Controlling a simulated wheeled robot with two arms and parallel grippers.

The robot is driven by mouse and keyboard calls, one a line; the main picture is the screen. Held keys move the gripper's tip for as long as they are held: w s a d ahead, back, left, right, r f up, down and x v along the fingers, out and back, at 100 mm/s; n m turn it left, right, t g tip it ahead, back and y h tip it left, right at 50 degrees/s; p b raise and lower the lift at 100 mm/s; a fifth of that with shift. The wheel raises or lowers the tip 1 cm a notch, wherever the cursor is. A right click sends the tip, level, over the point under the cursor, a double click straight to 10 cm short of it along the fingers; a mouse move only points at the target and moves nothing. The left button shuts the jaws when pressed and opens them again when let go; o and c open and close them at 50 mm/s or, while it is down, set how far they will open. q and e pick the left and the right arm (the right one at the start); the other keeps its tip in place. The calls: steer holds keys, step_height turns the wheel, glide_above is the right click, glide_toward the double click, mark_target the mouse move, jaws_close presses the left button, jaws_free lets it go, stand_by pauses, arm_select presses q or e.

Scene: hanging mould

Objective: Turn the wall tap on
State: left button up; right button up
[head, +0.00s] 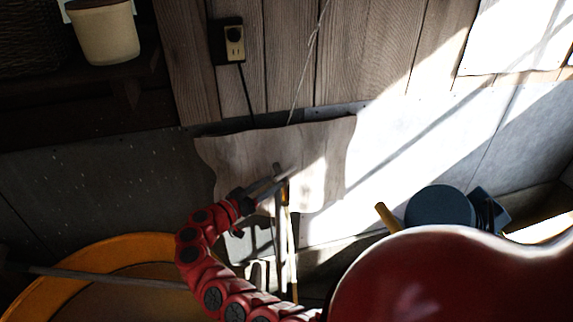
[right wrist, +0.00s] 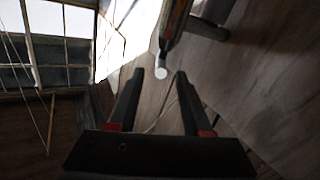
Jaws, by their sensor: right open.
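The wall tap (head: 277,167) is small and dark in the head view, in front of a pale wooden board on the wall. It is partly hidden by my right gripper (head: 279,181), which reaches it from the left. In the right wrist view a metal piece that seems to be the tap (right wrist: 178,20) comes down from the top, with a pale rounded end. That end lies close to the gap between the open fingertips of my right gripper (right wrist: 160,75). Nothing is held, and I cannot tell whether they touch. My left gripper is not in view.
The wooden board (head: 235,155) backs the tap. A large orange round tub (head: 60,270) stands at lower left. A dark blue round object (head: 440,205) stands at right. A socket (head: 232,42) with a cord is above. Strong sunlight and shadow cross the wall.

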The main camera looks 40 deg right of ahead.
mark_target(284, 174)
steer(key=d+b, duration=0.2)
steer(key=d, duration=0.4)
steer(key=shift+w+d+f, duration=0.1)
steer(key=shift+w+d, duration=0.05)
steer(key=shift+d, duration=0.7)
jaws_close()
